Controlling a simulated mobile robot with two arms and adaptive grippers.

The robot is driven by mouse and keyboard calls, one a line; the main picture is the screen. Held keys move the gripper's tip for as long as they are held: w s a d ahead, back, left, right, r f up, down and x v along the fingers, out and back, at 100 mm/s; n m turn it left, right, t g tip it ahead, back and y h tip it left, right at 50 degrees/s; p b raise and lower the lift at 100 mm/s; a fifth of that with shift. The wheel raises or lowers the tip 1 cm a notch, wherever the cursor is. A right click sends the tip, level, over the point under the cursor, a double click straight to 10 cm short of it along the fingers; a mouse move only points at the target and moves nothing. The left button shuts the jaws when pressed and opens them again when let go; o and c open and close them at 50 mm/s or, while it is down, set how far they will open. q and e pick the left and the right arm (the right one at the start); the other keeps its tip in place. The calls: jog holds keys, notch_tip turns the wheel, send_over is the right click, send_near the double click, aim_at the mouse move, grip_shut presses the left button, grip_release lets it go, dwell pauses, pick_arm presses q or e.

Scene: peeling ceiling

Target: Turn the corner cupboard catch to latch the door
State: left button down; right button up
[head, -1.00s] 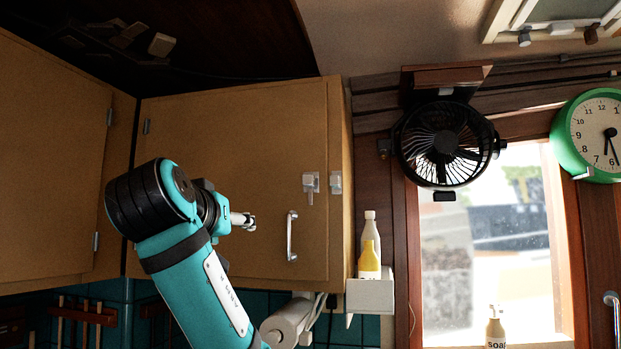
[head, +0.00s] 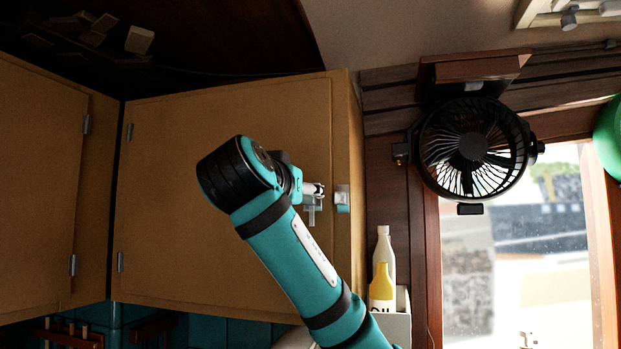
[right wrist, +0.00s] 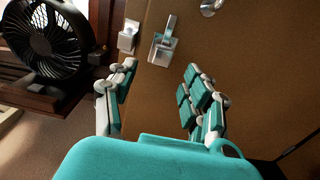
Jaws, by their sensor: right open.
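The cupboard door (head: 180,205) looks closed. Its metal catch (head: 310,213) sits near the door's right edge, partly hidden by my right gripper (head: 316,189). The right wrist view shows the catch (right wrist: 163,48) whole: a square plate with a lever pointing toward the handle, down the door, not across to the keeper. The keeper (head: 342,198) is on the frame just right of the catch; it also shows in the right wrist view (right wrist: 128,37). My right gripper (right wrist: 160,70) is open and empty, fingers either side of the catch's line, apparently short of it. My left gripper is out of view.
The door handle (right wrist: 210,6) is at the wrist view's top edge and hidden by my arm in the head view. A black fan (head: 474,148) hangs to the right. Bottles (head: 382,290) stand on a small shelf beside the cupboard.

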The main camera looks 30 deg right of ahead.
aim_at(310, 209)
jog(key=p+x, duration=0.3)
jog(key=x, duration=0.4)
jog(key=shift+w+r+p, duration=0.15)
jog(key=shift+w+p, duration=0.05)
jog(key=shift+p, duration=0.1)
jog(key=shift+w+d, duration=0.1)
jog(key=shift+d, duration=0.05)
jog(key=c, duration=0.7)
grip_shut()
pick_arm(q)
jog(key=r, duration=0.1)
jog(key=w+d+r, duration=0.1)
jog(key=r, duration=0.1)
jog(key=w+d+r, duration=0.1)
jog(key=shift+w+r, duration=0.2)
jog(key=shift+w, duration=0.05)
